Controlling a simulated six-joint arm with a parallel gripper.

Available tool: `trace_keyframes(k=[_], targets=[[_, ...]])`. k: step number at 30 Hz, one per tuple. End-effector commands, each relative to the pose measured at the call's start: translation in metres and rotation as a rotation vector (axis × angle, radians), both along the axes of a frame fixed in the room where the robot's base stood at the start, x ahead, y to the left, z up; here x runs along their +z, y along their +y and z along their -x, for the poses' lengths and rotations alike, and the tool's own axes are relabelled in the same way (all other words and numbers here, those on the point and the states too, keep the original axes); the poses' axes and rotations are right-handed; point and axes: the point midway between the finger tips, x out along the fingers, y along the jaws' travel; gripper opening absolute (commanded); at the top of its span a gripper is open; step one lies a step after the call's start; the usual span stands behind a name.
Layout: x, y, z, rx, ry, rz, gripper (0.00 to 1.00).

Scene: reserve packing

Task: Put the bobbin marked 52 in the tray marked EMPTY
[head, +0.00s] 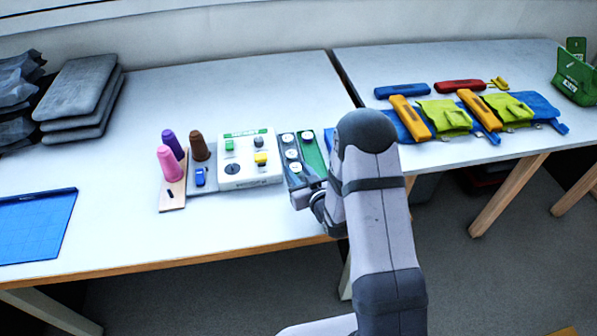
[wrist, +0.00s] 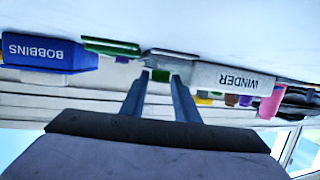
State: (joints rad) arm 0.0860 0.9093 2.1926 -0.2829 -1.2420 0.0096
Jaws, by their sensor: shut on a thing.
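My gripper (head: 309,190) is at the front end of a grey tray (head: 289,135), low near the table's front edge. Its fingers also show in the wrist view (wrist: 160,90), where the scene is upside down. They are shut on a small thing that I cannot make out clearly. White-topped bobbins (head: 292,154) show in the grey tray. A green tray (head: 317,155) lies right beside it, with a white-topped bobbin (head: 308,135) at its far end. The numbers and tray marks are too small to read.
The white winder (head: 250,160) stands left of the trays, with pink, purple and brown cones (head: 170,163) beyond it. A blue box marked BOBBINS (wrist: 50,52) is close by. My arm hides the table right of the trays. The table behind is clear.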

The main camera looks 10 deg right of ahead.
Motion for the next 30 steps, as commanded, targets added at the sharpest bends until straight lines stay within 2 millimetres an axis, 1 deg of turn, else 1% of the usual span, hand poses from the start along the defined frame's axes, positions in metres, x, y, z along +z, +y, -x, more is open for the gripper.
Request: trace_keyframes(k=[1, 5, 6, 17, 22, 25, 26, 30], targets=[[-0.008, 0.0, 0.002, 0.0, 0.011, 0.0, 0.07], [-0.01, 0.0, 0.003, 0.0, 0.015, 0.0, 0.07], [-0.01, 0.0, 0.003, 0.0, 0.017, -0.001, 0.35], [-0.012, 0.0, 0.005, -0.001, 0.024, -0.001, 0.36], [-0.005, 0.0, 0.005, -0.001, 0.025, 0.0, 0.36], [0.006, 0.0, 0.005, -0.001, 0.022, -0.001, 0.36], [0.002, -0.001, 0.009, -0.001, 0.023, 0.0, 0.36], [0.009, -0.006, 0.029, -0.003, 0.017, 0.0, 0.36]])
